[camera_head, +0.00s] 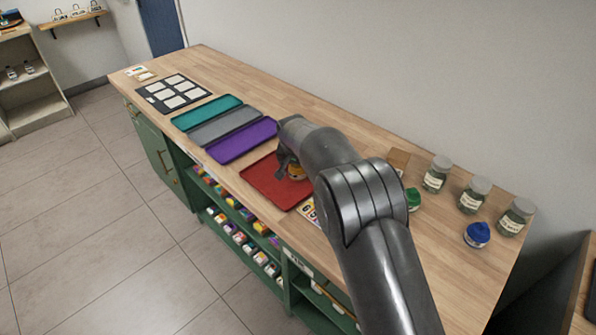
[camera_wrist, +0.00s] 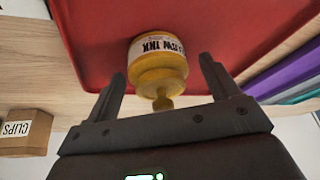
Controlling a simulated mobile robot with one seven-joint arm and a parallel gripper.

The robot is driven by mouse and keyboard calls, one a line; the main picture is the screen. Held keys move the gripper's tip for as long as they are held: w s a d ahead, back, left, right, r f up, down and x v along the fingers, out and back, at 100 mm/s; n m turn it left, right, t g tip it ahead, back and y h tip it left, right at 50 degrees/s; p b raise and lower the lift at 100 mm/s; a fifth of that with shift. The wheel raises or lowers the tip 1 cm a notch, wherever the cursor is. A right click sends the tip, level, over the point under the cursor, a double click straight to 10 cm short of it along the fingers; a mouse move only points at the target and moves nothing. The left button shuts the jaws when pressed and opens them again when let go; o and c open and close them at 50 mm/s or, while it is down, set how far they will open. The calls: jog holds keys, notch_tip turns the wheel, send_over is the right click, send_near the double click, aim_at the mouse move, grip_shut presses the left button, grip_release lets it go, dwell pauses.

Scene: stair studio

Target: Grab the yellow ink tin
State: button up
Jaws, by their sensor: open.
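The yellow ink tin (camera_wrist: 158,68) has a white label and a yellow knob. It stands on the red tray (camera_wrist: 92,40) in the wrist view. My gripper (camera_wrist: 160,85) is open, with one finger on each side of the tin and visible gaps between. In the head view the tin (camera_head: 296,172) is a small yellow patch on the red tray (camera_head: 268,187), mostly hidden by my gripper (camera_head: 288,165) and arm.
Purple (camera_head: 240,139), grey (camera_head: 222,126) and teal (camera_head: 206,112) trays lie left of the red tray. A green tin (camera_head: 413,198), a blue tin (camera_head: 477,234) and several jars (camera_head: 437,174) stand to the right. A clips box (camera_wrist: 25,132) sits near the tray.

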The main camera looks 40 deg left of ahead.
jog(key=shift+c, duration=0.2)
jog(key=c, duration=1.2)
jog(key=shift+c, duration=0.4)
jog(key=shift+r, duration=0.1)
